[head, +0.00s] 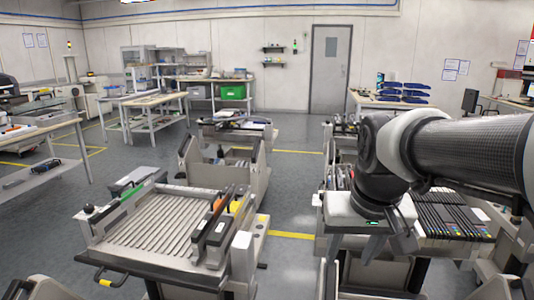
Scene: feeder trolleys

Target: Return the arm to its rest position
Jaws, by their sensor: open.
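My arm reaches in from the right edge of the head view, and its wrist bends downward. My gripper (392,240) points down over the right feeder trolley (340,212), and its fingers look apart. I see nothing held between them. The arm and wrist hide part of this trolley. A row of dark feeders (452,215) with coloured ends lies on the trolley to the right of my gripper. How close the fingertips are to the trolley is hard to tell.
A left feeder trolley (150,268) has a mostly bare slotted top, with a few feeders (212,225) at its right side. More trolleys (240,170) stand behind. A floor gap with a yellow line (292,235) separates the trolley rows. Workbenches (155,100) line the back.

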